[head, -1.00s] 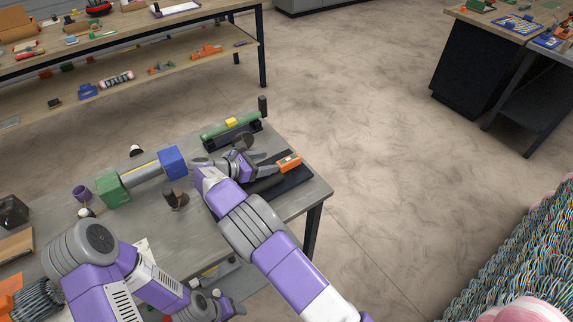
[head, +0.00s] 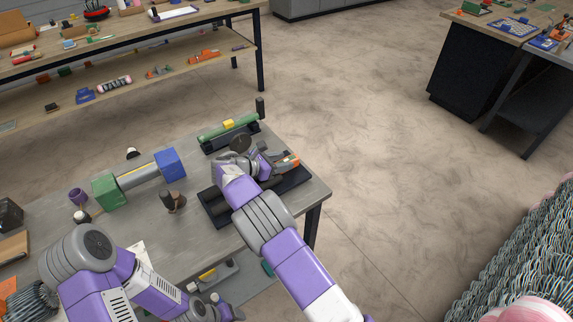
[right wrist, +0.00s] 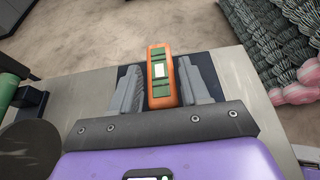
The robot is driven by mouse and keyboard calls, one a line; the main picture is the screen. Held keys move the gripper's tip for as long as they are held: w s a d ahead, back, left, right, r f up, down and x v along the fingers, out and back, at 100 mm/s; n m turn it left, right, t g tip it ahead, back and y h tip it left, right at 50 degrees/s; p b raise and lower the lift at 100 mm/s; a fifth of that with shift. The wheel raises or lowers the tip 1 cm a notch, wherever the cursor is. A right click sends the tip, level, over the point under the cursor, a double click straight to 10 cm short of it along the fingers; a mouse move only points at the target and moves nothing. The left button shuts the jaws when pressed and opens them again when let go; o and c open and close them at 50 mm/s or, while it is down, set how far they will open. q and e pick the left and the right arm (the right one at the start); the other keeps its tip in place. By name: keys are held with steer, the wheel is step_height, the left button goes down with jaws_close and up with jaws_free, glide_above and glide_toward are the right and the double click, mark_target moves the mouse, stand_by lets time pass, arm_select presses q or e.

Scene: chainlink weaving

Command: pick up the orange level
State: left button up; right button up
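The orange level (right wrist: 162,77), a small orange block with a green and white face, lies over a black tray (head: 214,210) near the table's right end. In the head view the level (head: 291,161) is partly hidden by my right gripper (head: 284,160). In the right wrist view my right gripper (right wrist: 161,84) is open, with one finger on each side of the level. Narrow gaps seem to separate the fingers from it. My left gripper (head: 225,311) is low at the bottom edge of the head view, partly cut off; its opening is unclear.
A long green tool with a yellow middle (head: 229,124) lies in a black holder behind my right gripper. A bar with green and blue end blocks (head: 139,177) and a dark brown knob (head: 173,201) are to the left. Floor is clear beyond the table's right edge.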

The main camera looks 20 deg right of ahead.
steer(key=c, duration=0.7)
steer(key=shift+r, duration=0.1)
